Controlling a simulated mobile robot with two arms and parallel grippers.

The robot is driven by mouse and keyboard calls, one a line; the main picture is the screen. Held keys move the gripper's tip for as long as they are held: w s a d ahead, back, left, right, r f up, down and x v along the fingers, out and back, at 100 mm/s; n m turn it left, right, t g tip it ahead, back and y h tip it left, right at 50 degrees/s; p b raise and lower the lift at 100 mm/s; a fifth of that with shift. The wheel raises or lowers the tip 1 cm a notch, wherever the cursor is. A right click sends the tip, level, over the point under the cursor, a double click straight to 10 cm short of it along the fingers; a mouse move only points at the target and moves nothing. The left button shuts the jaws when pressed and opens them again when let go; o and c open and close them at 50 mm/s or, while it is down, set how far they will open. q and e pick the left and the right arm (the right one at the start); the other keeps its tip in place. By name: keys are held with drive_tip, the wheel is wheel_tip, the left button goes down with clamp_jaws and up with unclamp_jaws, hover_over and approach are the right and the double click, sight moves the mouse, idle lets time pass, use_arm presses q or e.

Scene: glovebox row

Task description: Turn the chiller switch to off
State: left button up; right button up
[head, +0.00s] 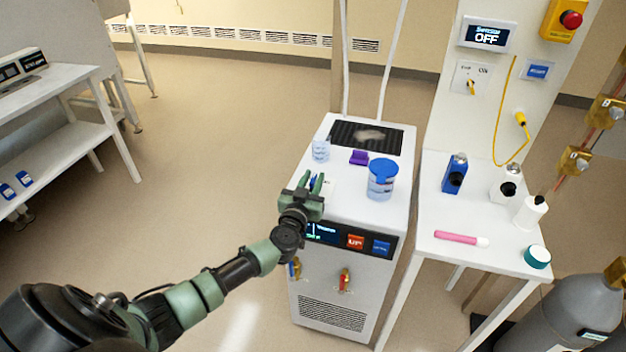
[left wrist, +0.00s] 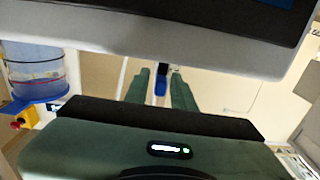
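The chiller (head: 384,232) is a white floor unit with a dark front panel, a lit display (head: 322,231), a red button (head: 355,241) and a blue button (head: 381,247). A small blue lever (head: 313,181) shows at its front left top, between the fingers of my left gripper (head: 311,183). In the left wrist view the blue lever (left wrist: 160,88) hangs from a dark mount between the two green fingers (left wrist: 160,90), which are apart with a gap on each side of it. Which way the lever points is hard to tell. My right gripper is out of view.
A blue-lidded jar (head: 381,183), a clear beaker (head: 321,149) and a purple block (head: 359,157) stand on the chiller. A white bench (head: 462,262) with bottles is at right. A wall display (head: 485,35) reads OFF above a yellow-knobbed switch (head: 470,86).

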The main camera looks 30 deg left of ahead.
use_arm(q)
clamp_jaws()
drive_tip(key=shift+r+p, duration=0.1)
drive_tip(key=shift+p, duration=0.4)
drive_tip(key=n+g+y+p, duration=0.1)
drive_tip(key=n+y+p, duration=0.1)
drive_tip(key=y+p, duration=0.1)
drive_tip(key=shift+d+p, duration=0.15)
drive_tip(key=shift+p, duration=0.45)
drive_tip(key=shift+n+g+y+p, duration=0.35)
drive_tip(key=shift+n+g+y, duration=0.25)
drive_tip(key=shift+n+y, duration=0.4)
drive_tip(key=shift+f+n+g+y, duration=0.2)
drive_tip(key=shift+n+g+y, duration=0.75)
drive_tip(key=shift+y, duration=0.45)
drive_tip(key=shift+o, duration=1.8)
unclamp_jaws()
